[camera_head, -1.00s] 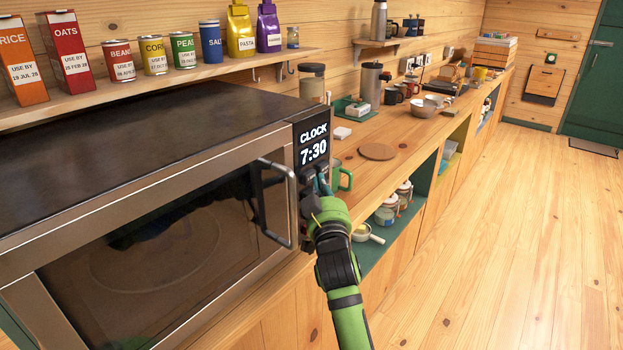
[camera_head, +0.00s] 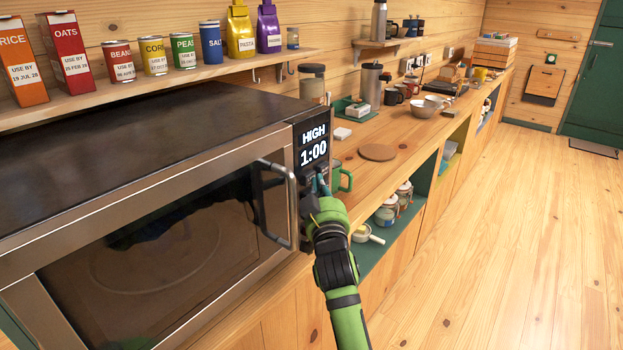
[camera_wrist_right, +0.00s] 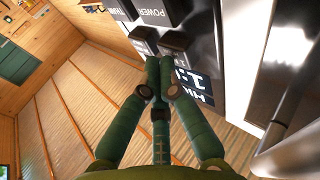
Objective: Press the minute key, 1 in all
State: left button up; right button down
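The microwave (camera_head: 150,245) has a dark control panel at its right edge. Its display (camera_head: 314,145) reads HIGH 1:00. Below the display are black keys, mostly hidden by my right gripper (camera_head: 322,184) in the head view. In the right wrist view a black key (camera_wrist_right: 144,36) sits right at the tips of my right gripper (camera_wrist_right: 159,63), whose fingers are together and empty. A second black key (camera_wrist_right: 174,41) is beside it. I cannot tell whether the tips touch a key, and I cannot read a minute label. My left gripper is not in view.
The microwave door handle (camera_head: 283,205) sticks out left of my right gripper. A green mug (camera_head: 342,178) stands just behind the panel. A round wooden board (camera_head: 377,152) lies on the counter. The floor to the right is clear.

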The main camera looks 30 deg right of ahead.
jog(key=shift+s+d, duration=0.2)
jog(key=shift+s, duration=0.35)
jog(key=shift+s+d+p, duration=0.1)
jog(key=shift+p, duration=0.25)
jog(key=s, duration=0.1)
jog(key=s+d+p, duration=0.1)
jog(key=s, duration=0.1)
jog(key=s+p, duration=0.1)
jog(key=shift+s+d, duration=0.25)
jog(key=shift+d, duration=0.15)
